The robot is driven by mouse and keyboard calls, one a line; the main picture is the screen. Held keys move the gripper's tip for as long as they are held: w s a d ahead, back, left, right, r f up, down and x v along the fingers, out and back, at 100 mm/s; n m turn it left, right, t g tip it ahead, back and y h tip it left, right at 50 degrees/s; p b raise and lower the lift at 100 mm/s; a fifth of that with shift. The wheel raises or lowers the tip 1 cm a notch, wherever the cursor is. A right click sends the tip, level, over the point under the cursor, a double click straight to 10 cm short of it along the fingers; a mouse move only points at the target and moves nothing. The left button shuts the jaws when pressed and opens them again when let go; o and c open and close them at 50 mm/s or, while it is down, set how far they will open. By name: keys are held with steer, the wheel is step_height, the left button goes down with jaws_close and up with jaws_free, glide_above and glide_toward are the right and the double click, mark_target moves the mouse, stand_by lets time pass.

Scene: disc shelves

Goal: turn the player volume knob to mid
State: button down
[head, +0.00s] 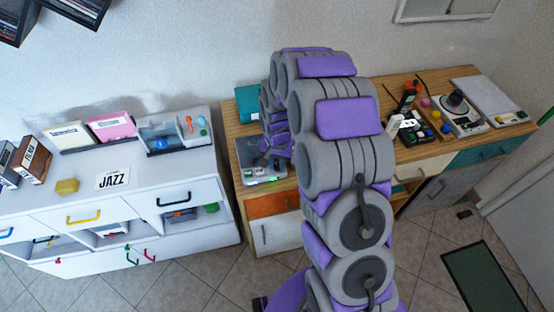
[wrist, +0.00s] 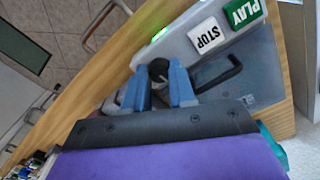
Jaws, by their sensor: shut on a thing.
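The player (head: 247,158) sits on the left end of the wooden cabinet top in the head view, partly hidden by my arm. In the wrist view the player (wrist: 176,46) shows a white STOP button, a green PLAY button and a green light at its edge. The dark round volume knob (wrist: 158,67) is on the player's front part, beside the STOP button. My gripper (wrist: 160,75) has its two blue fingers on either side of the knob and is shut on it. The knob's pointer and setting cannot be made out.
A black handle (wrist: 222,78) stands on the player close to my right finger. The wooden cabinet top (head: 236,122) carries several devices at its right end, including a turntable (head: 456,113). A white shelf unit (head: 165,178) stands to the left. A green mat (head: 484,276) lies on the tiled floor.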

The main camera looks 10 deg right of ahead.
steer(key=shift+m+p, duration=0.35)
steer(key=shift+m, duration=0.45)
steer(key=c, duration=0.9)
jaws_free()
steer(key=shift+c, duration=0.2)
